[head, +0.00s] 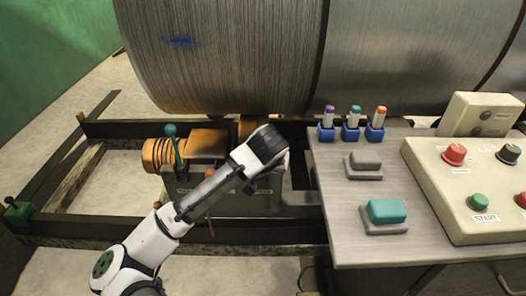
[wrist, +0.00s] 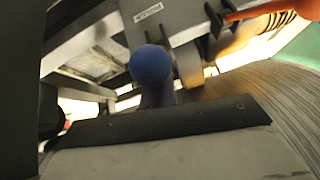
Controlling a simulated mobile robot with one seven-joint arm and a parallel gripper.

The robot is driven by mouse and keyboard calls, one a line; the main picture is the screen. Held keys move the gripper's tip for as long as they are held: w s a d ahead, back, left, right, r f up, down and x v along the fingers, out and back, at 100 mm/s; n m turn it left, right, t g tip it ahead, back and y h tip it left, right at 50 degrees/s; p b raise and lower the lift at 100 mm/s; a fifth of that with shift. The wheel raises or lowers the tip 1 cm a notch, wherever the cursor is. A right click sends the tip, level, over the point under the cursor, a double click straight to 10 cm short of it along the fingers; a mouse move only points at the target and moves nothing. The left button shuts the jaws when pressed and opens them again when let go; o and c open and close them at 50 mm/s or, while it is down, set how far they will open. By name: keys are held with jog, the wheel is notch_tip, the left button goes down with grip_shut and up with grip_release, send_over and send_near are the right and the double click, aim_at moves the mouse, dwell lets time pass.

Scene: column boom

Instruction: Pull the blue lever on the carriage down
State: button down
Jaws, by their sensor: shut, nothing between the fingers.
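The blue lever shows in the wrist view as a round blue knob (wrist: 151,66) on a blue stem, just beyond the dark edge at the front of my gripper (wrist: 160,120). The stem's lower part is hidden behind that edge, and I cannot tell whether they touch. In the head view, my gripper (head: 250,187) is over the right part of the grey carriage (head: 232,205); I cannot make out the blue lever there. My gripper is shut with nothing held. The carriage also carries a lever with a teal knob (head: 170,131) and an orange lever (head: 209,195).
Dark rails (head: 110,230) run along the front. A grey table (head: 335,215) with a button console (head: 470,220) and several marker-like items in blue holders (head: 351,133) stands to the right.

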jog(key=shift+s+f+b, duration=0.3)
jog(key=shift+f+b, duration=0.05)
jog(key=shift+b, duration=0.05)
dwell(0.4)
jog(key=s+d+r+p, duration=0.1)
jog(key=s+r+p, duration=0.2)
jog(key=r, duration=0.8)
jog(key=shift+r+t, duration=0.25)
jog(key=shift+t, duration=0.15)
jog(key=shift+d, duration=0.1)
